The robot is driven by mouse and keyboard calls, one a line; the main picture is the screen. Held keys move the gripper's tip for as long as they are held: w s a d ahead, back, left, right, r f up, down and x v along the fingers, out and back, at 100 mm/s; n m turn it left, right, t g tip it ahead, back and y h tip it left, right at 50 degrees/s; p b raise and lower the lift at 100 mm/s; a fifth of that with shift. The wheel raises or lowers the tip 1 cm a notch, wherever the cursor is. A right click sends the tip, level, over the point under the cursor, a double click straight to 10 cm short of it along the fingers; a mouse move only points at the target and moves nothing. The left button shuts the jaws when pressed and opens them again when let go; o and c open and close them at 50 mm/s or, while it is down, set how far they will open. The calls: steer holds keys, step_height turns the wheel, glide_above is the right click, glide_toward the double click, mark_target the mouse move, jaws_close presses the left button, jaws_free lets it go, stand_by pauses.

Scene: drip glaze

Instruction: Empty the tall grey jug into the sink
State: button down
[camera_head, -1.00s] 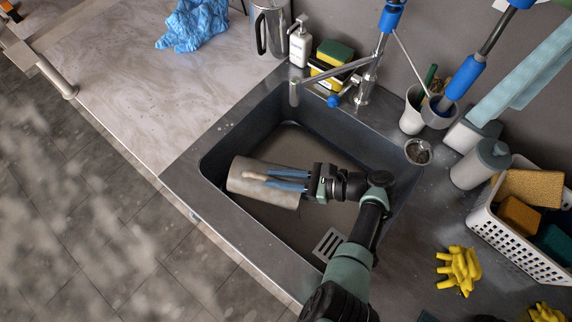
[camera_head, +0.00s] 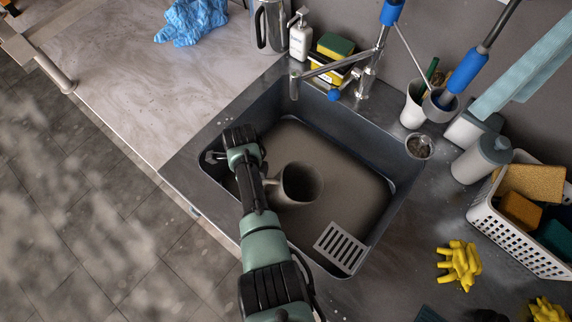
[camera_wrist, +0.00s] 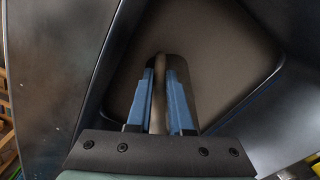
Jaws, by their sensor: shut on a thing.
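The grey jug (camera_head: 284,192) is over the sink basin (camera_head: 345,190) in the head view. Its dark open mouth faces up and to the right, towards the camera, so it looks tilted. Whether it holds anything cannot be told. My gripper shows in the wrist view (camera_wrist: 160,82), with its blue fingers shut on the jug's pale handle (camera_wrist: 158,100). The dark jug body is partly hidden behind the fingers there.
A drain grate (camera_head: 341,248) lies at the sink's near right. The tap (camera_head: 335,68) reaches over the back rim. Cups (camera_head: 414,106), a bottle (camera_head: 480,162) and a white basket (camera_head: 515,235) stand on the right. The left worktop (camera_head: 130,80) is mostly clear.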

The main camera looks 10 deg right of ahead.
steer(key=shift+r+p, duration=0.1)
steer(key=shift+p, duration=0.7)
steer(key=shift+r, duration=0.2)
step_height(320, 180, up, 3)
steer(key=g+h, duration=0.1)
steer(key=h, duration=0.1)
steer(key=shift+w+a+h+b, duration=0.1)
steer(key=shift+w+h+b, duration=0.05)
steer(key=shift+h+b, duration=0.25)
steer(key=shift+r+g+h, duration=0.5)
steer(key=shift+r, duration=0.25)
